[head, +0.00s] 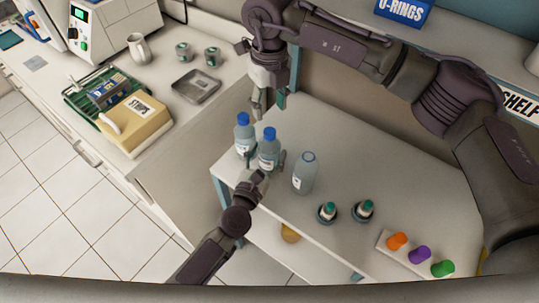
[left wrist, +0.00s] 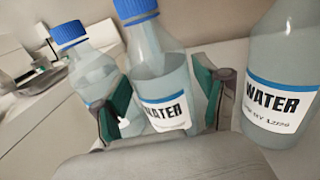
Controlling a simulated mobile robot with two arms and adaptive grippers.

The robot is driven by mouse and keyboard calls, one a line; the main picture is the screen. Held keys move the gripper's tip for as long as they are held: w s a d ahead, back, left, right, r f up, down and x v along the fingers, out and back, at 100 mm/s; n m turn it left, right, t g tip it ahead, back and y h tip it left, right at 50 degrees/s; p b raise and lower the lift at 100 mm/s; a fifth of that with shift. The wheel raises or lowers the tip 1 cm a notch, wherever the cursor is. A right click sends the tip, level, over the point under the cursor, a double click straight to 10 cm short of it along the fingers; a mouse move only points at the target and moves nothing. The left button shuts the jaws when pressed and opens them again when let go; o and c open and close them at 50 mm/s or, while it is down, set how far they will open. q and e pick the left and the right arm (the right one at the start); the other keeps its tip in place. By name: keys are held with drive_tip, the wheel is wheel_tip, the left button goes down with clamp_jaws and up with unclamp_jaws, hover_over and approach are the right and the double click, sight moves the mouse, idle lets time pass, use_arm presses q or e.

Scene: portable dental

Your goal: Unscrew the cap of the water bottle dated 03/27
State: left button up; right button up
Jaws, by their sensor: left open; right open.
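Three clear water bottles stand on the white shelf top. The left bottle (head: 243,138) and the middle bottle (head: 268,147) have blue caps. The right bottle (head: 303,178) shows a blue ring at its top and appears to have no cap. My left gripper (left wrist: 163,102) is open, its green-padded fingers on either side of the middle bottle (left wrist: 160,72); I cannot tell if they touch it. The right bottle's label (left wrist: 282,100) shows a date line, seemingly 12/09. No 03/27 date is readable; the left bottle's label is mostly hidden. My right gripper (head: 261,100) is open and empty behind the capped bottles.
Two small green-topped bottles (head: 327,211) (head: 364,209) stand right of the bottles. A white block with orange, purple and green caps (head: 420,253) lies at the front right. The left counter holds a metal tray (head: 196,86), a STRIPS box (head: 134,122) and cups.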

use_arm(q)
drive_tip(key=shift+x, duration=0.8)
drive_tip(key=shift+s, duration=0.1)
drive_tip(key=c, duration=0.4)
clamp_jaws()
